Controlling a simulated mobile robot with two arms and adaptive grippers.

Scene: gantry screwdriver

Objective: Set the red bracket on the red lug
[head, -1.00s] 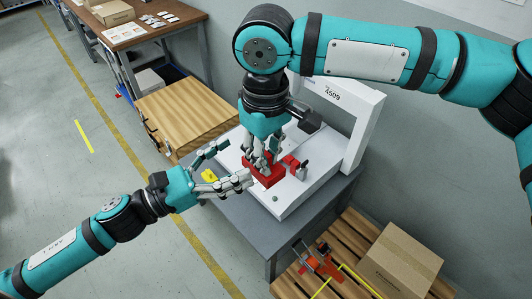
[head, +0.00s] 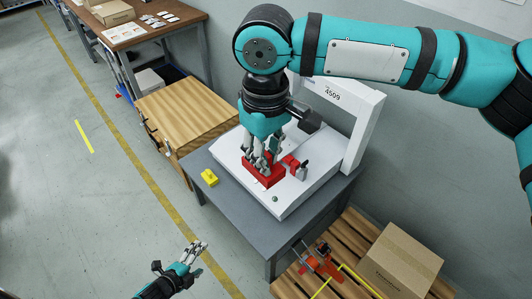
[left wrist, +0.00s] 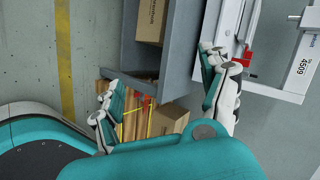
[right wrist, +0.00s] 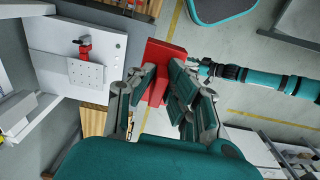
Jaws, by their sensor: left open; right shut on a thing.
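A red block (head: 264,174), which looks like the red bracket, is between the fingers of my right gripper (head: 263,160). It is just above or on the white bed of the gantry machine; I cannot tell whether it touches. In the right wrist view, the fingers are shut on the red block (right wrist: 158,92) and cover part of it. A smaller red piece with a dark tip (head: 295,168) stands on the bed to its right; it also shows in the right wrist view (right wrist: 85,51). I cannot tell whether it is the red lug. My left gripper (head: 199,247) is open and empty, away from the table.
The white gantry machine (head: 247,189) stands on a grey table (head: 229,211). A wooden pallet (head: 348,220) at lower right bears a cardboard box (head: 402,263) and an orange-red device (head: 320,262).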

